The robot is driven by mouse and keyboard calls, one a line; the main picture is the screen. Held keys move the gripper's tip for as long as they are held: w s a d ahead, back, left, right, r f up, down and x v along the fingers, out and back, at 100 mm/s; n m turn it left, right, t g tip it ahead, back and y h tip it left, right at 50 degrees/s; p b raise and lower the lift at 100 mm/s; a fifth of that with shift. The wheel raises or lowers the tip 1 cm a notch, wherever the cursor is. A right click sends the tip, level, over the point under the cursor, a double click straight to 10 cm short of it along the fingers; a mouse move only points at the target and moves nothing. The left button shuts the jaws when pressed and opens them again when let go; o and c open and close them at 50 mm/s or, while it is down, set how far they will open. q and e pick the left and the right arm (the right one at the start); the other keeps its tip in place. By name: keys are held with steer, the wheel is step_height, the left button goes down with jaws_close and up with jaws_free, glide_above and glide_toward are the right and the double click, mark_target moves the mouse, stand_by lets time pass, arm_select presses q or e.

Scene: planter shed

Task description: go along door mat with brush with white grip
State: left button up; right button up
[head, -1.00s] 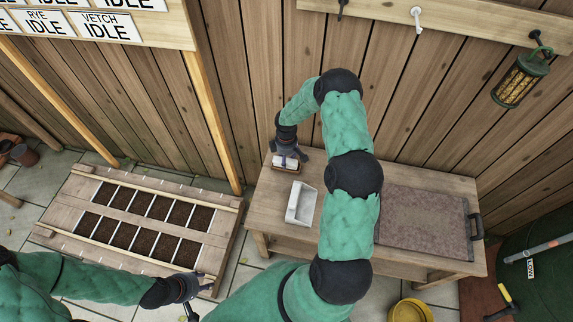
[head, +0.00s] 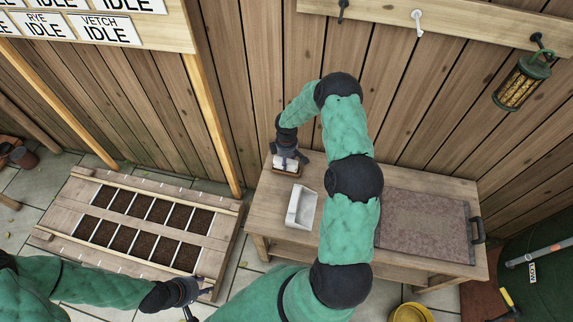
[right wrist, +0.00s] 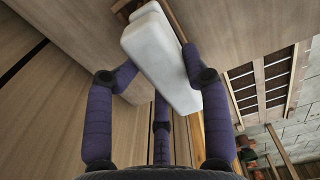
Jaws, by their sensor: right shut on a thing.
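The brush with the white grip (head: 285,169) is at the left end of the wooden bench, near its back edge. My right gripper (head: 287,158) is over it, shut on the grip. In the right wrist view the white grip (right wrist: 158,62) sits between the fingers, with a strip of the brown brush body behind it. I cannot tell whether the bristles touch the bench. The speckled brown door mat (head: 425,222) lies flat on the right part of the bench, its left edge partly hidden by my right arm. My left gripper (head: 194,297) is open and empty, low near the seed bed.
A white trough (head: 301,206) stands on the bench (head: 262,207) between brush and mat. A black handle (head: 478,230) is at the mat's right end. A plank wall with hooks and a hanging lantern (head: 522,82) rises behind. A yellow bucket (head: 410,313) is in front.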

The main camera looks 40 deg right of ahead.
steer(key=shift+s+a+r+p, duration=0.3)
steer(key=shift+s+a+p, duration=0.1)
steer(key=shift+a+p, duration=0.1)
steer(key=shift+r+p, duration=0.35)
steer(key=shift+r, duration=0.2)
steer(key=shift+r+p, duration=0.35)
steer(key=shift+r, duration=0.25)
steer(key=shift+c, duration=0.7)
steer(key=shift+w+d+r+p, duration=0.1)
steer(key=shift+d+r+p, duration=0.1)
steer(key=shift+r+p, duration=0.45)
jaws_close()
steer(key=shift+r, duration=0.3)
steer(key=shift+w, duration=0.1)
